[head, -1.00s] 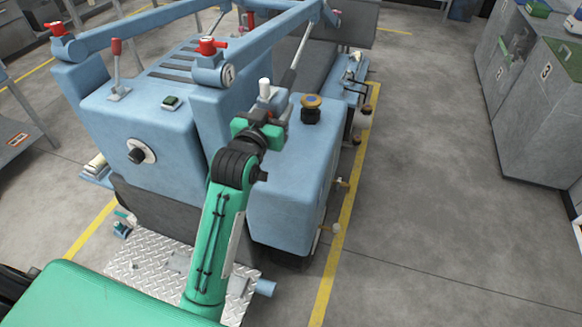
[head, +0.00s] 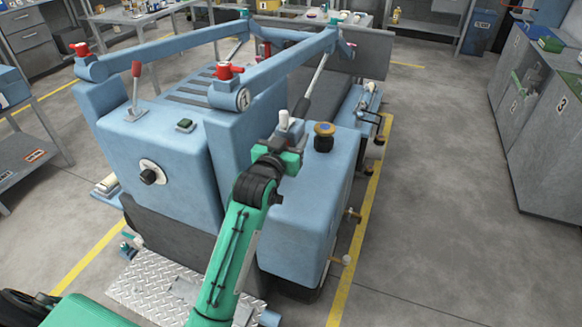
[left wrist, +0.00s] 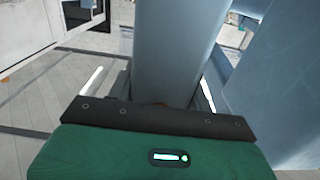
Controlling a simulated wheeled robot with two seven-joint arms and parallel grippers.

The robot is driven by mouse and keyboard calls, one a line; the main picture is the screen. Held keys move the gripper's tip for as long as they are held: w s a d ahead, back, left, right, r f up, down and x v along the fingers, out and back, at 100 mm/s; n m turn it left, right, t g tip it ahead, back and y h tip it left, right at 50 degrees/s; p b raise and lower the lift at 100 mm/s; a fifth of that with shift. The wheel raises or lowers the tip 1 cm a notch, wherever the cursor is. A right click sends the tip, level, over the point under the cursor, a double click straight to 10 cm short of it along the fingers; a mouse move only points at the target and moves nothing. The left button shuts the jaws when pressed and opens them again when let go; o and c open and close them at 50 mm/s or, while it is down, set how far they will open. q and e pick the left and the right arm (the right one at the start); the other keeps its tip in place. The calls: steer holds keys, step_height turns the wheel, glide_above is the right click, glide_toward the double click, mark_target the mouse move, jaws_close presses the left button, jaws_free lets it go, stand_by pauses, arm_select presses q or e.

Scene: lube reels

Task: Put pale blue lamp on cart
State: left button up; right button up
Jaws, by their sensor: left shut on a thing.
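My left gripper (head: 287,147) is above the front block of the blue machine (head: 310,205), beside a dark yellow-topped knob. In the left wrist view my left gripper (left wrist: 165,90) is shut on a plain pale blue upright cylinder (left wrist: 168,45), which looks like the pale blue lamp. Its lower end is hidden by the green gripper body. In the head view a white-capped piece (head: 283,119) rises just over the gripper and seems to be the lamp's top. No right gripper shows. A grey shelved stand (head: 25,158) at the left edge may be the cart.
The machine's blue rails (head: 165,48) and red-topped knobs (head: 227,72) rise left of the gripper. Grey cabinets (head: 550,140) stand at the right. The floor (head: 440,190) between them and the machine is clear. Benches with small items stand at the back.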

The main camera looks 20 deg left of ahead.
arm_select(q)
step_height(320, 180, down, 9)
stand_by(0.4)
steer(key=shift+f, duration=0.1)
steer(key=o, duration=1.4)
steer(key=shift+c, duration=0.2)
